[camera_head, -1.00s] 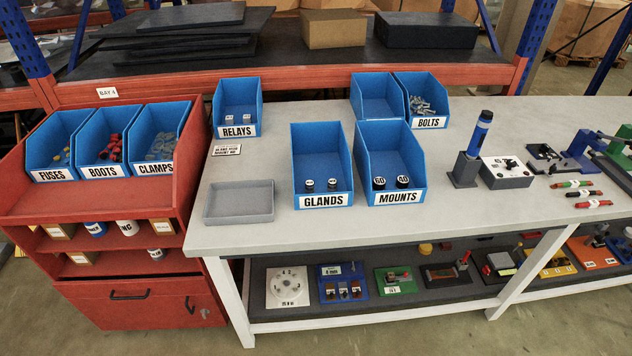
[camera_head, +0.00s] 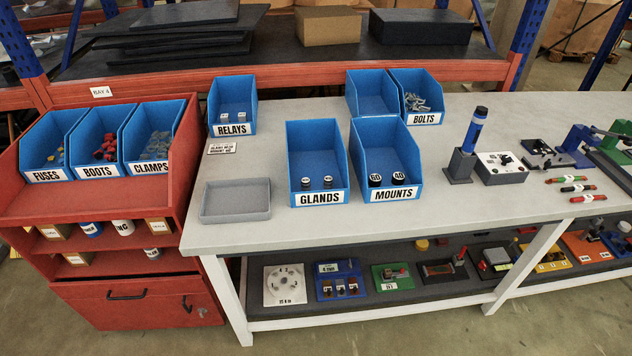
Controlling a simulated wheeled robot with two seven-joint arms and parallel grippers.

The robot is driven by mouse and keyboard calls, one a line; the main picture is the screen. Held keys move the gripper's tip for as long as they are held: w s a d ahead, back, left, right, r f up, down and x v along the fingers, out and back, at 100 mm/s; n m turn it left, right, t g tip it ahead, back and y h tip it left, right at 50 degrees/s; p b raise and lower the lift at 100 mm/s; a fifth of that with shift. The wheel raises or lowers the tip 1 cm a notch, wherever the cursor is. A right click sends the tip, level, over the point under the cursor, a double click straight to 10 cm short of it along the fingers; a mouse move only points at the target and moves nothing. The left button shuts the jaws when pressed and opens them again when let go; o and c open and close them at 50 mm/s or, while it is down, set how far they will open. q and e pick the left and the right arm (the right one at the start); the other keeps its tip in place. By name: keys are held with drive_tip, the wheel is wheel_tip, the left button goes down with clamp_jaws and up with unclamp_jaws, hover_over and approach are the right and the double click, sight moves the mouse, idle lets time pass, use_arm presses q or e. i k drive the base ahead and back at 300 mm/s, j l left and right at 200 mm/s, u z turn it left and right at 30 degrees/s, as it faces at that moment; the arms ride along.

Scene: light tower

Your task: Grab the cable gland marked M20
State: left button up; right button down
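The blue bin labelled GLANDS (camera_head: 320,198) stands on the grey workbench, left of the MOUNTS bin. Two small dark cable glands with pale tops stand upright inside it near the front, a left gland (camera_head: 306,183) and a right gland (camera_head: 328,182). The markings on their tops are too small to read, so I cannot tell which one is M20. Neither of my grippers shows in the head view.
The MOUNTS bin (camera_head: 394,196) with two dark round mounts stands close to the right of the GLANDS bin. An empty grey tray (camera_head: 236,216) lies to the left. The RELAYS bin (camera_head: 233,130) stands behind it. Bench space in front of the bins is narrow.

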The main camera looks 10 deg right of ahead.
sight(305, 182)
drive_tip(key=i+l, duration=0.15)
drive_tip(key=l, duration=0.2)
drive_tip(key=i+l+u, duration=0.15)
drive_tip(key=l, duration=0.25)
drive_tip(key=i+l, duration=0.15)
drive_tip(key=l, duration=0.25)
drive_tip(key=i+l+u, duration=0.1)
drive_tip(key=l, duration=0.25)
drive_tip(key=i+l+u, duration=0.1)
drive_tip(key=l, duration=0.3)
